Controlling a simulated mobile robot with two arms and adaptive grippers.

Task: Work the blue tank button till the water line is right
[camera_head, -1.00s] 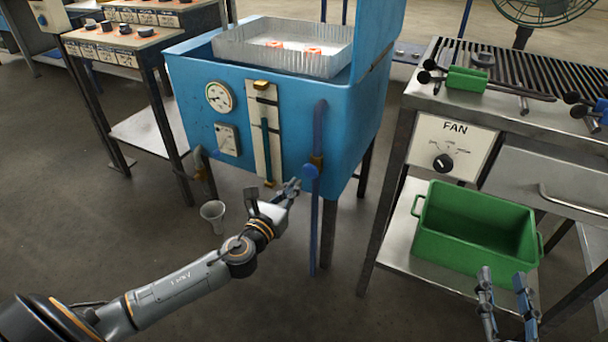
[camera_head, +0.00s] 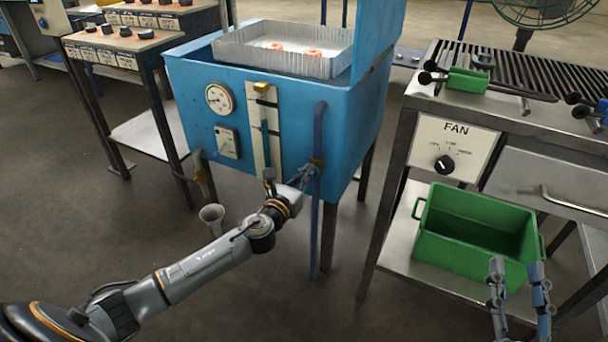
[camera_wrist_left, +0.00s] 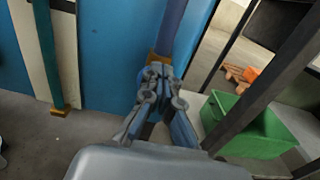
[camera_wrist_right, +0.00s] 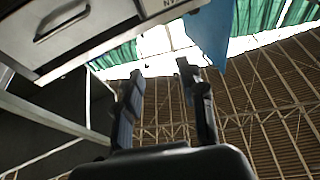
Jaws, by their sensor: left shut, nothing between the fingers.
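The blue tank (camera_head: 290,100) stands in the middle of the head view. Its white gauge board (camera_head: 258,150) carries an upright sight tube with a dark teal column (camera_head: 265,137); I cannot read the exact water line. A blue pipe (camera_head: 319,125) runs down the tank's right front corner. The round blue button on this pipe is hidden behind my left gripper (camera_head: 305,176). That gripper is shut and empty, its tips at the pipe just below the brass collar (camera_wrist_left: 158,58) in the left wrist view. My right gripper (camera_head: 519,266) is open and empty near the green bin.
A green bin (camera_head: 430,225) sits on the lower shelf of the fan bench (camera_head: 455,150) to the right. A funnel (camera_head: 211,214) stands under the drain pipe (camera_head: 201,178). A metal tray (camera_head: 232,50) lies on the tank. The floor in front is clear.

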